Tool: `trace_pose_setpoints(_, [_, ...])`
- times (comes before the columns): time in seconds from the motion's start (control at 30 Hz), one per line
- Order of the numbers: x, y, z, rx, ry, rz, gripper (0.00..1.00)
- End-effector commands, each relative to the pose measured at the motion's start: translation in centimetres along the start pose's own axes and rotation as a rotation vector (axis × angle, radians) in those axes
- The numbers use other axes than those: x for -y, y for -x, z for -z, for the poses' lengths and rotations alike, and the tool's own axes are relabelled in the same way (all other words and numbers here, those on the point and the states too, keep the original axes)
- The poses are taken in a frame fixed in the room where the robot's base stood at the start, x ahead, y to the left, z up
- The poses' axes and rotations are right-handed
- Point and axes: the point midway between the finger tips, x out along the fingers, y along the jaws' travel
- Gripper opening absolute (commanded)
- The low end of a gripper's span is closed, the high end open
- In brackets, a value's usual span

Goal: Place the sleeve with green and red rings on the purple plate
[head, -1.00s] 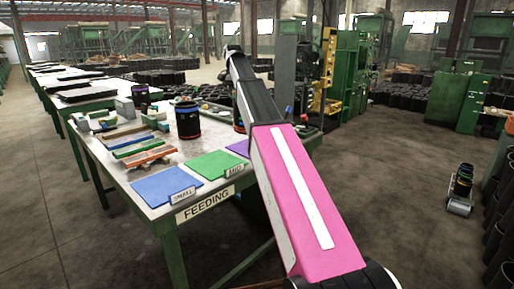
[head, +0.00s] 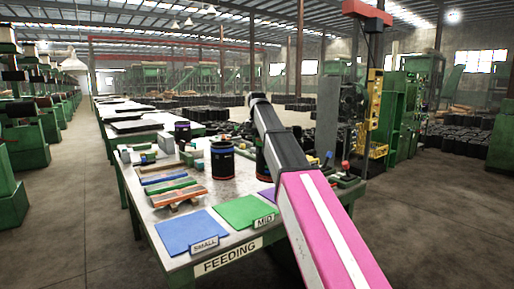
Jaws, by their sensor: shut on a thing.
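A dark sleeve (head: 261,166) stands on or just over the table, mostly hidden behind my arm; its ring colours are too small to tell surely. The purple plate (head: 268,194) lies to the right of the green plate, and my arm covers most of it. Another black sleeve (head: 222,162) with blue and orange-red rings stands upright on the table to the left. A smaller dark sleeve (head: 182,131) with purple stands farther back. My gripper is hidden behind my arm, so its jaws and any hold do not show.
The table (head: 160,217) carries a blue plate (head: 191,232) marked SMALL and a green plate (head: 243,210) marked MID, both empty. Coloured strips on a small wooden pallet (head: 175,197) lie at the left. Red and blue knobs stand at the right end. The floor on the right is open.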

Motion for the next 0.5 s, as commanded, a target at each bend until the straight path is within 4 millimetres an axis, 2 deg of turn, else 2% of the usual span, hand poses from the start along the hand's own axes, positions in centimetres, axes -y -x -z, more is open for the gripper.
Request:
trace_pose_setpoints(0.1, [-2.1,-1.2,0.5,0.0,-0.004,-0.001,0.0])
trace_pose_setpoints(0.3, [-5.2,-3.1,1.3,0.0,-0.002,-0.001,0.0])
trace_pose_setpoints(0.5, [-7.0,-4.2,1.8,0.0,-0.002,-0.001,0.0])
